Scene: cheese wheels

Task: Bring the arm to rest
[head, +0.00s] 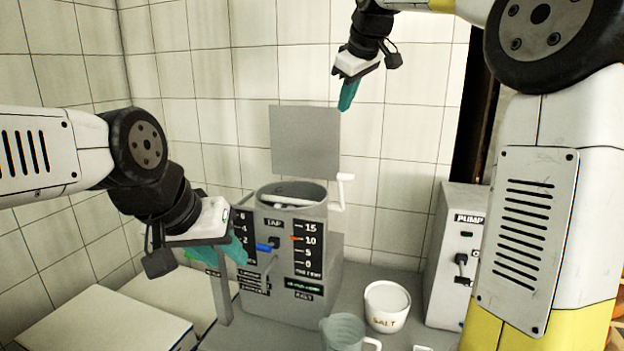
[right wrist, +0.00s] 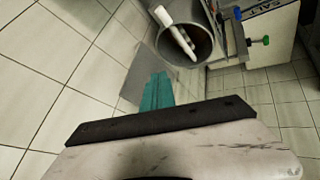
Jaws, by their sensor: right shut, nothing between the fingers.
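My right gripper (head: 347,95) hangs high in front of the tiled wall, right of the grey upright panel (head: 305,142) in the head view. Its teal fingers are shut together and empty, as the right wrist view shows (right wrist: 158,88). My left gripper (head: 220,252) is at the left, in front of the grey machine (head: 315,265). Its two teal fingers show apart, with nothing seen between them. The machine's round vat (head: 291,190) has a white rod-like thing in it; the vat also shows in the right wrist view (right wrist: 202,42).
A white salt pot (head: 386,306) and a clear jug (head: 343,331) stand on the grey counter in front of the machine. A pump box (head: 455,255) stands at the right. White slabs (head: 110,322) lie at lower left. The air around my right gripper is clear.

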